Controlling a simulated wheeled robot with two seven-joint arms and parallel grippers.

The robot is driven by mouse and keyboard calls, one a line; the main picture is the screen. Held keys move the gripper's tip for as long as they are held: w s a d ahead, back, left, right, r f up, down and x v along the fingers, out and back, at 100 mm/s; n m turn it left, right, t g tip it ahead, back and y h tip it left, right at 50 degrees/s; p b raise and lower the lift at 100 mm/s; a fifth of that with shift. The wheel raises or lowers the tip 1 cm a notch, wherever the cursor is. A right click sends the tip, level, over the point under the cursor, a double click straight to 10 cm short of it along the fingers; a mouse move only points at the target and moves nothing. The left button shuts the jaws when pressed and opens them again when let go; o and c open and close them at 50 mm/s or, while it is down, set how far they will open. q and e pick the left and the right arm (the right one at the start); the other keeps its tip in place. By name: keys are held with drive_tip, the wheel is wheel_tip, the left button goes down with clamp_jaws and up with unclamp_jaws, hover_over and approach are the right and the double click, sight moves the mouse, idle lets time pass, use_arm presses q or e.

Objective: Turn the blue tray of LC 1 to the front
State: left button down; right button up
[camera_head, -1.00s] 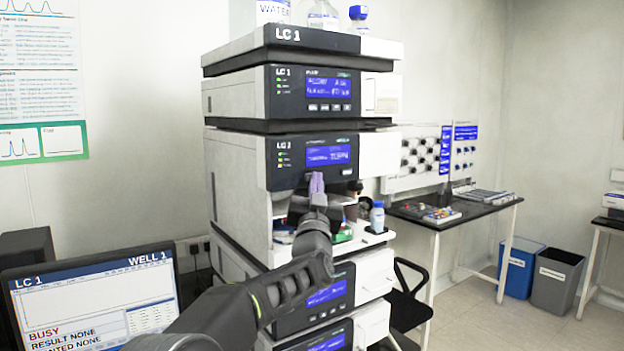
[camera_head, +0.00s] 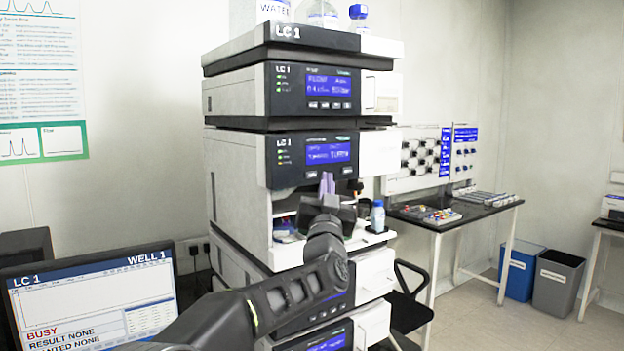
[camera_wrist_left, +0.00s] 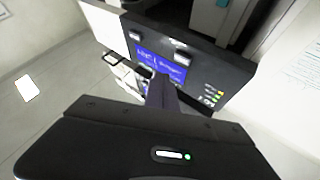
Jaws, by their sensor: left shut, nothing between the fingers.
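The LC 1 stack (camera_head: 300,145) stands in the middle of the head view, with an open bay below its second display module. A small bluish patch (camera_head: 287,238) shows inside the bay, left of my wrist; I cannot tell whether it is the blue tray. My left gripper (camera_head: 327,183) is shut and empty, its purple fingers pointing up in front of the bay's upper edge. My wrist hides much of the bay. In the left wrist view the shut fingers (camera_wrist_left: 160,92) overlap a module's blue display (camera_wrist_left: 160,62). My right gripper is not in view.
A blue-capped bottle (camera_head: 377,216) stands on the ledge right of the bay. A monitor (camera_head: 90,300) reading BUSY is at lower left. Bottles (camera_head: 358,14) stand on top of the stack. A side bench (camera_head: 455,210) and two bins (camera_head: 555,278) are at right.

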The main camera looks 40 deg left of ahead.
use_arm(q)
drive_tip(key=shift+s+d, duration=0.2)
drive_tip(key=shift+d, duration=0.4)
drive_tip(key=shift+s+d, duration=0.2)
drive_tip(key=shift+d, duration=0.4)
